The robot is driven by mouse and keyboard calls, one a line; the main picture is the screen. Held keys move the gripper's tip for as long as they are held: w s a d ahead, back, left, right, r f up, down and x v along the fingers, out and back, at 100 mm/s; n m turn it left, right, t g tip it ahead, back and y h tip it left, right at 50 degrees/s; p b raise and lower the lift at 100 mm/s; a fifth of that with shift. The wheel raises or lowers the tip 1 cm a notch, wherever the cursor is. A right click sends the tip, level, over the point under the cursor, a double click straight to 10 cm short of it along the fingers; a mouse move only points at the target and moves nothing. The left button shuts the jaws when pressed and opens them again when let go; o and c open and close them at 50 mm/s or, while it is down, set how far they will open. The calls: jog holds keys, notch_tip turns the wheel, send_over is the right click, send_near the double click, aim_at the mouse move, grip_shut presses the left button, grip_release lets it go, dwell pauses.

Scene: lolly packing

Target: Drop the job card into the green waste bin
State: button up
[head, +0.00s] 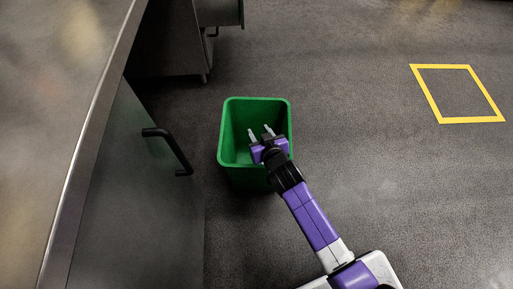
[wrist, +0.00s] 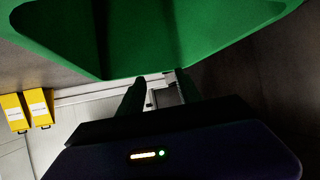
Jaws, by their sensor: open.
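The green waste bin (head: 230,145) stands on the dark floor beside the cabinet in the head view. My gripper (head: 260,132) is over the bin's opening, with its two fingertips apart and nothing seen between them. In the wrist view the bin's green wall (wrist: 60,30) fills the top. The gripper's dark fingers (wrist: 162,88) stand apart below it, with a gap between. I do not see the job card in either view; the bin's floor is partly hidden by my gripper.
A metal counter and cabinet with a black handle (head: 168,148) run along the left. Steel equipment (head: 175,40) stands behind the bin. A yellow floor square (head: 460,119) lies at the right on open floor. Two yellow objects (wrist: 40,108) show at the wrist view's left.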

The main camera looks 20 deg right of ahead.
jog(key=shift+p+v, duration=0.6)
jog(key=shift+v, duration=1.6)
jog(key=shift+r, duration=0.1)
